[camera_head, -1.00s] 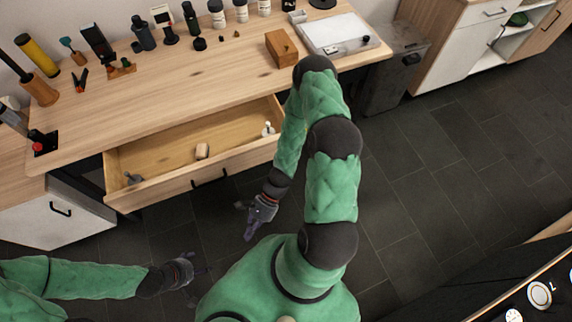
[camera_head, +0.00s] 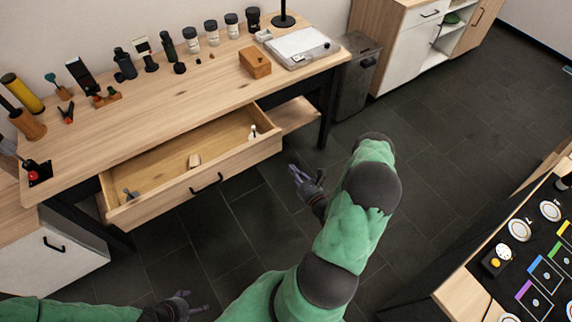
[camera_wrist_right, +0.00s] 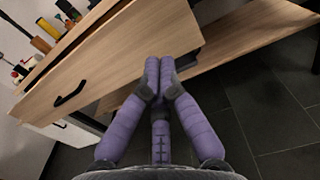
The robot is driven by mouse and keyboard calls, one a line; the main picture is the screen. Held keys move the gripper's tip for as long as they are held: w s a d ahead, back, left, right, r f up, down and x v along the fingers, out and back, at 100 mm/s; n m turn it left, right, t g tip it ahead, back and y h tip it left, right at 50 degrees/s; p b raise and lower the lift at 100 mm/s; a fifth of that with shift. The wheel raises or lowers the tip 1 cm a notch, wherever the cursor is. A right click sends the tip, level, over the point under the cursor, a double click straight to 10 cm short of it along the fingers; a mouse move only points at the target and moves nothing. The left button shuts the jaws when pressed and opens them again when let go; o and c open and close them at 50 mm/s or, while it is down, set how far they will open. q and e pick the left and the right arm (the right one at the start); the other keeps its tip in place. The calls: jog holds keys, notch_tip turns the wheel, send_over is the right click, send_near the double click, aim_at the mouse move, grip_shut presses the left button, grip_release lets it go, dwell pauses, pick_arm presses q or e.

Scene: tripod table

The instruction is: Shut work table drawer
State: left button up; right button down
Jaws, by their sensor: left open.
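The work table (camera_head: 190,95) has a light wood top. The drawer front (camera_wrist_right: 110,75) also fills much of the right wrist view. My right gripper (camera_head: 297,172) is in front of the drawer's right end, apparently apart from it. Its purple fingers (camera_wrist_right: 160,75) overlap the front's right end in the wrist view; their closure is unclear. My left gripper (camera_head: 196,304) is open and empty, low in front of the table, partly hidden.
Bottles, tools and a wooden box (camera_head: 255,63) stand on the table top. A dark bin (camera_head: 358,80) is right of the table. A second table with colored cards (camera_head: 545,272) is at lower right. Dark floor (camera_head: 440,150) between them is free.

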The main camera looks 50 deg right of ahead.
aim_at(271, 143)
pick_arm(q)
notch_tip(271, 143, down, 4)
jog(key=b, duration=0.3)
jog(key=shift+b, duration=0.35)
pick_arm(e)
jog(key=x, duration=1.3)
jog(key=shift+a, duration=0.15)
pick_arm(q)
jog(key=shift+r, duration=0.1)
pick_arm(e)
jog(key=shift+w, duration=0.1)
